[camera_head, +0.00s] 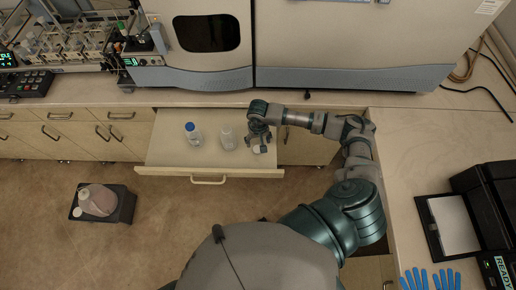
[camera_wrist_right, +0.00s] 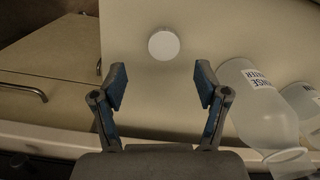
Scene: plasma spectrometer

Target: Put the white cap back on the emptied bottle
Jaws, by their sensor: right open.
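The white cap (camera_wrist_right: 164,44) lies on the pale drawer surface in the right wrist view, beyond and between the fingertips, not touching them. My right gripper (camera_wrist_right: 160,84) is open and empty; in the head view it hangs over the right end of the open drawer (camera_head: 168,160). A translucent white bottle (camera_head: 228,139) stands in the drawer left of the gripper. In the wrist view, a clear bottle (camera_wrist_right: 262,110) with a printed label is right of the fingers; its neck shows no cap. My left gripper is not in view.
A blue-capped bottle (camera_head: 192,134) stands in the drawer at left. A second clear bottle (camera_wrist_right: 303,100) is at the wrist view's right edge. The large instrument (camera_head: 355,45) stands behind on the counter. Blue gloves (camera_head: 430,279) and a clipboard (camera_head: 455,224) lie at right.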

